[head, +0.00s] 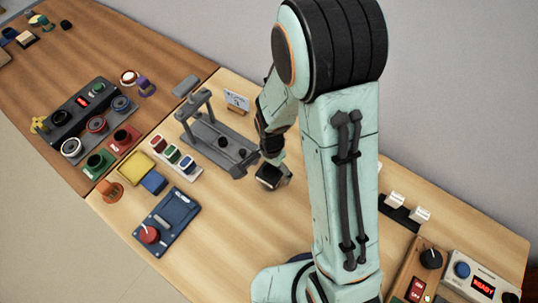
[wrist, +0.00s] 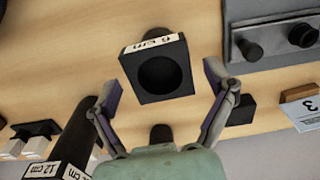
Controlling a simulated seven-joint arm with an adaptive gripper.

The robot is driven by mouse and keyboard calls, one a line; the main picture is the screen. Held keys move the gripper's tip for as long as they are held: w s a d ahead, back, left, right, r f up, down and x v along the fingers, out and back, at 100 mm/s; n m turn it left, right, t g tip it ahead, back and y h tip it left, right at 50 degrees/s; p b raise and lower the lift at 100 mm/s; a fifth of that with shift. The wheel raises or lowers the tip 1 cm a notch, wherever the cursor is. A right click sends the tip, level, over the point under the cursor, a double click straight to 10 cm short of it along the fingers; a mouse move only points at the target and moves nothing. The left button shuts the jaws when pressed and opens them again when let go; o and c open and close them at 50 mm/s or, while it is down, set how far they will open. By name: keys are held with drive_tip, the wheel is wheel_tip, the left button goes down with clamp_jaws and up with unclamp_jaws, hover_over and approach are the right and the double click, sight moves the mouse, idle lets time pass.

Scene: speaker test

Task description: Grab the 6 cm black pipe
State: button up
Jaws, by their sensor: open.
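The 6 cm black pipe (wrist: 140,88) shows in the wrist view as a square black block with a round dark opening and a white "6 cm" label on its far edge. It stands on the wooden table, between and a little beyond my fingers. My gripper (wrist: 160,76) is open, with one finger at the left and one at the right of the block, and a gap shows on each side. In the head view my gripper (head: 272,170) is low over the table and partly hides the pipe there.
A black pipe labelled 12 cm (wrist: 82,140) is close by my left finger in the wrist view. A grey stand (head: 215,135) with pegs is left of my gripper. A small numbered sign (head: 237,100) stands behind. Free table lies in front.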

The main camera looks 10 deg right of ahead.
drive_tip(key=shift+f, duration=1.7)
drive_tip(key=c, duration=1.1)
drive_tip(key=shift+r, duration=0.1)
